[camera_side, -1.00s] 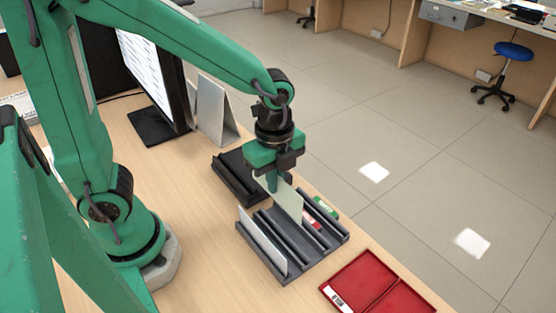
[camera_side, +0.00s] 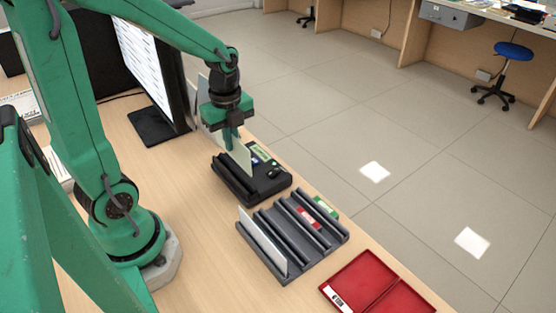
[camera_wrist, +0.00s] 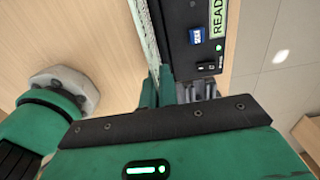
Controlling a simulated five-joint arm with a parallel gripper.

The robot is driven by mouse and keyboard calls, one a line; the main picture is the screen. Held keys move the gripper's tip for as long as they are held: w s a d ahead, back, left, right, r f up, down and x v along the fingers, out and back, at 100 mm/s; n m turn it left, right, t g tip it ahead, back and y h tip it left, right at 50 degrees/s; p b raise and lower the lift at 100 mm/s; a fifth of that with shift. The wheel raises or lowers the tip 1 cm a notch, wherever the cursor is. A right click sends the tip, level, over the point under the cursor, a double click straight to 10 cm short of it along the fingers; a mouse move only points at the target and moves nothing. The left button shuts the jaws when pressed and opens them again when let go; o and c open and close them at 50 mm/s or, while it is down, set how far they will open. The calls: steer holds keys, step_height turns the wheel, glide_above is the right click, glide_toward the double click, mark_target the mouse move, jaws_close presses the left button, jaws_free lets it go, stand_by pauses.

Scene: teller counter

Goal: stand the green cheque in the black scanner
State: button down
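The pale green cheque (camera_side: 239,157) is upright in my gripper (camera_side: 231,136), which is shut on its upper edge. The cheque is over the black scanner (camera_side: 272,186), its lower edge close to the scanner's slot; I cannot tell whether it is in the slot or just above it. In the wrist view the cheque (camera_wrist: 146,38) shows nearly edge-on between my fingers, beside the scanner's panel (camera_wrist: 194,62) with a green light and a label reading "READ". The scanner's slot is partly hidden by the cheque.
A dark grey slotted rack (camera_side: 293,247) stands in front of the scanner, with a white card (camera_side: 262,238) in its left slot. A red tray (camera_side: 365,282) lies to its right. A monitor (camera_side: 148,70) and a grey stand-up panel (camera_side: 203,88) are behind. Wooden counter is free left of the scanner.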

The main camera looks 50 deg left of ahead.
steer(key=shift+s+a, duration=0.1)
steer(key=shift+a, duration=0.25)
steer(key=shift+f, duration=0.1)
steer(key=shift+f, duration=1.9)
steer(key=shift+f, duration=1.7)
steer(key=c, duration=1.6)
jaws_free()
steer(key=shift+r, duration=0.1)
step_height(320, 180, up, 7)
